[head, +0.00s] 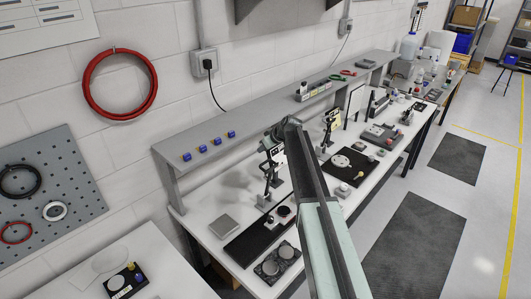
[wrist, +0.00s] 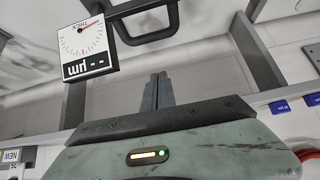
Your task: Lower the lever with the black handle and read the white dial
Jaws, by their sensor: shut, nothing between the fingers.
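The white dial (wrist: 82,40) shows large at the upper left of the wrist view, on a square face that appears upside down. My gripper (wrist: 157,92) is shut and empty, apart from the dial and the bar. In the head view, a small stand with a white face (head: 278,155) is beside the arm's end, which partly hides the bench.
A grey shelf (head: 240,118) with several blue pieces runs along the wall behind the bench. Other stands are farther right.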

